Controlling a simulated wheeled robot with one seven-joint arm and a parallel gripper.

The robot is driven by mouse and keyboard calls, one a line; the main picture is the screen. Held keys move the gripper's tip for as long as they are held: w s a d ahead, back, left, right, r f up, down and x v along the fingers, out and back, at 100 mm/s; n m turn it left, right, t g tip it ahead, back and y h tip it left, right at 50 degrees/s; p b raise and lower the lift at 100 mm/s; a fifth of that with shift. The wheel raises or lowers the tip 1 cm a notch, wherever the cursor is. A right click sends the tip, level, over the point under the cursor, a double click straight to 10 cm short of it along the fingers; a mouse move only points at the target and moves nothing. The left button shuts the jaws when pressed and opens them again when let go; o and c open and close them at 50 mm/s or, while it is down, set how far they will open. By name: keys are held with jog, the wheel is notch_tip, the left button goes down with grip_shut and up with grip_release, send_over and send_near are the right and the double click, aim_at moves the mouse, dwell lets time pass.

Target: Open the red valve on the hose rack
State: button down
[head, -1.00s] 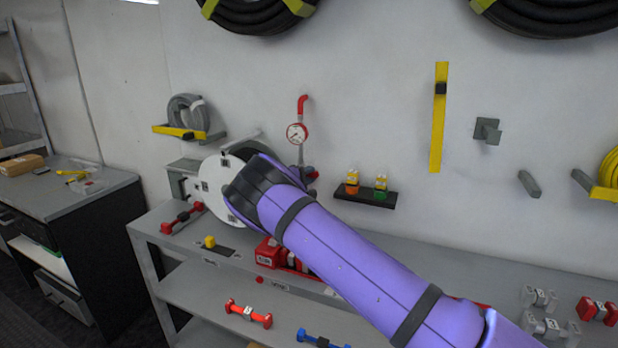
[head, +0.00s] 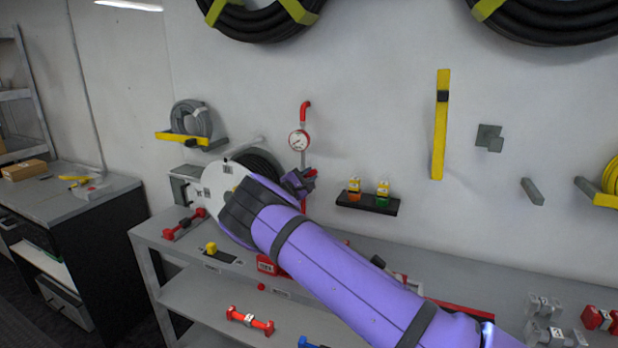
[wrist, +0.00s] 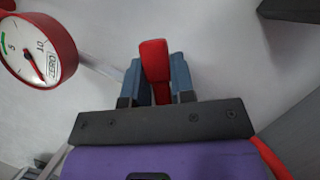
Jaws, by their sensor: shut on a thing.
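The red valve's handle (wrist: 154,62) stands between the two blue-grey fingers of my gripper (wrist: 156,82) in the wrist view, and the fingers are shut on it. In the head view my gripper (head: 301,181) is at the wall pipe below the gauge, and a bit of the red handle (head: 310,173) shows at its tip. The red-rimmed pressure gauge (head: 299,140) sits just above on the pipe; in the wrist view the gauge (wrist: 36,52) is at the upper left. The hose reel (head: 225,185) is behind my arm and partly hidden. The valve body is mostly hidden.
A small black shelf (head: 366,204) with two small bottles is on the wall right of my gripper. A grey bench (head: 460,282) with red fittings runs below. A yellow strap (head: 440,125) hangs further right. The wall between shelf and strap is clear.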

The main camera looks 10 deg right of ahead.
jog(key=c, duration=1)
grip_release()
jog(key=shift+a, duration=0.1)
jog(key=shift+o, duration=0.2)
